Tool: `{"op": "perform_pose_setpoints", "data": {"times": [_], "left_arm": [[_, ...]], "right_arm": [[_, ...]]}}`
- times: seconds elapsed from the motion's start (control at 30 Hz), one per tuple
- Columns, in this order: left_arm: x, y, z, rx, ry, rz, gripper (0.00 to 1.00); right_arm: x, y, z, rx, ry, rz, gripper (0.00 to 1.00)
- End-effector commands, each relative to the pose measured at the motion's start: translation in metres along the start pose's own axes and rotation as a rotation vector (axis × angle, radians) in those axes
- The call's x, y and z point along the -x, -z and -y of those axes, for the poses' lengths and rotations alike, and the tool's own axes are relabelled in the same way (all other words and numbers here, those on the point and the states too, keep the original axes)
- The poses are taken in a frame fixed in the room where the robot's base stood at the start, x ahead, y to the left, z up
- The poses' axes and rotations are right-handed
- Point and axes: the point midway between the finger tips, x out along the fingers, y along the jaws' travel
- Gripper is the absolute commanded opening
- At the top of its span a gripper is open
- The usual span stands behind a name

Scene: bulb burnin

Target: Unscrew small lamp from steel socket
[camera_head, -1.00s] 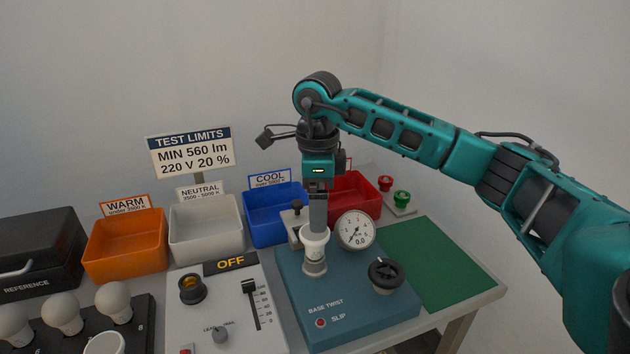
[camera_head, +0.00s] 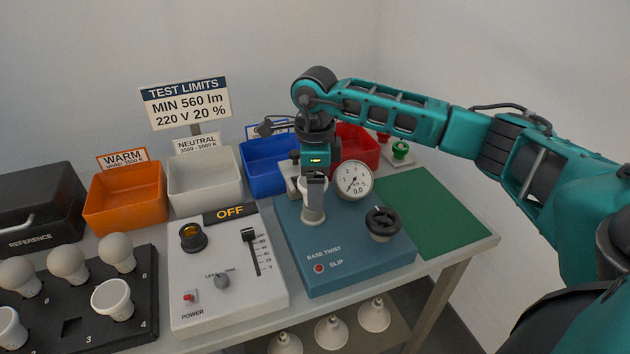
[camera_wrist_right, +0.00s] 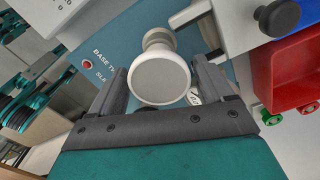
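The small lamp (camera_head: 312,183) is white with a round flat face and stands upright in the steel socket (camera_head: 313,213) on the blue base twist station (camera_head: 345,262). In the right wrist view the lamp's face (camera_wrist_right: 160,79) points towards the camera. My right gripper (camera_head: 315,182) comes down over the lamp from above. In the wrist view its two fingers (camera_wrist_right: 161,84) stand apart, one on each side of the lamp, with narrow gaps and no clear grip. One finger partly hides the lamp in the head view.
The dial gauge (camera_head: 354,181) and black knob (camera_head: 383,222) stand close right of the lamp. The grey control panel (camera_head: 240,295) is on the left, the bulb tray (camera_head: 140,325) beyond it. Bins line the back, including the red one (camera_head: 355,150). The green mat (camera_head: 425,215) is clear.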

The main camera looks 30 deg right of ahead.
Motion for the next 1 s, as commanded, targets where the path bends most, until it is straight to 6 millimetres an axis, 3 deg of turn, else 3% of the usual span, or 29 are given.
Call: {"op": "perform_pose_setpoints", "data": {"times": [0.47,0.63,1.0], "left_arm": [[0.001,-0.003,-0.001,0.001,-0.001,0.005,0.43],[-0.001,-0.007,-0.001,0.001,-0.001,0.006,0.43],[-0.011,-0.021,-0.001,0.001,-0.001,0.006,0.43]], "right_arm": [[0.000,0.000,0.000,0.000,0.000,0.000,0.35],[-0.001,0.000,0.000,0.086,0.001,0.000,0.35],[-0.001,-0.002,0.001,0.596,0.000,0.002,0.35]]}}
